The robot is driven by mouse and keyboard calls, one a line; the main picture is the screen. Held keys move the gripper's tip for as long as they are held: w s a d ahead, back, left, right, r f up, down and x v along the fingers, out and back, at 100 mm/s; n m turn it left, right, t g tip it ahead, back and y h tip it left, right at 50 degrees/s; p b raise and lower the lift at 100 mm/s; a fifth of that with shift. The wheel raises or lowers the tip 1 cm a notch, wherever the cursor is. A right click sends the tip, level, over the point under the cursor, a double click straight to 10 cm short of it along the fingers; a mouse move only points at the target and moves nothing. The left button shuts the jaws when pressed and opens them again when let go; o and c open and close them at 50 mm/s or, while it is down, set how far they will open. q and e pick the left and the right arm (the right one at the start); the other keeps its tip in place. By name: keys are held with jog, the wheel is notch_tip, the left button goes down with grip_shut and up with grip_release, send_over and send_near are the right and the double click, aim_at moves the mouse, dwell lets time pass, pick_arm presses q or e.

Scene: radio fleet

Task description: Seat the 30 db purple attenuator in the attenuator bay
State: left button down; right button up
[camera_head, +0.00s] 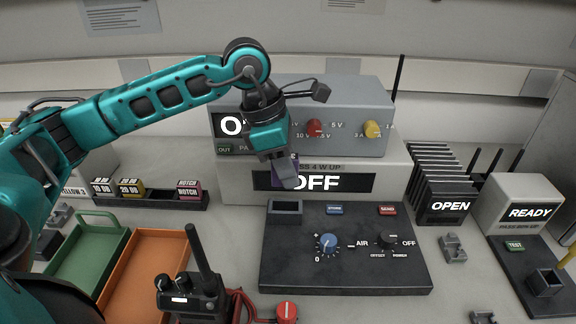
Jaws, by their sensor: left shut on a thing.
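My left gripper (280,165) points down in front of the meter's "OFF" display and is shut on a purple attenuator (277,172). The fingers cover most of the attenuator, and its label is not readable. A dark open socket (285,207), probably the attenuator bay, is at the back left of the black console (345,272). In the picture the attenuator is just above this socket and apart from it. The exact gap in depth is hard to tell. My right gripper is not in view.
A dark rack (150,201) at the left holds several labelled blocks. A handheld radio (192,298), a green tray (92,219) and an orange tray (150,275) are at front left. A finned unit reading "OPEN" (443,190) and a "READY" box (520,205) stand right.

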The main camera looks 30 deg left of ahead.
pick_arm(q)
notch_tip(320, 180, down, 2)
jog(key=shift+f+b, duration=0.2)
jog(key=shift+b, duration=0.55)
jog(key=shift+f+b, duration=0.9)
jog(key=shift+f, duration=0.25)
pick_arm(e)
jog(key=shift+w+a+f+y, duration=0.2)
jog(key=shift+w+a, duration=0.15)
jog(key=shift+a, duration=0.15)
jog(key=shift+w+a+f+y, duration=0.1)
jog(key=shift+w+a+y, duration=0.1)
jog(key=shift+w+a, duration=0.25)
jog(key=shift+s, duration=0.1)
pick_arm(q)
jog(key=shift+b, duration=0.35)
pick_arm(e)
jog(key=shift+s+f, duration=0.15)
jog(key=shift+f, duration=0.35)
pick_arm(q)
jog(key=shift+f+b, duration=0.75)
jog(key=shift+f, duration=0.05)
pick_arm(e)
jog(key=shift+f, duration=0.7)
pick_arm(q)
jog(key=c, duration=0.8)
grip_release()
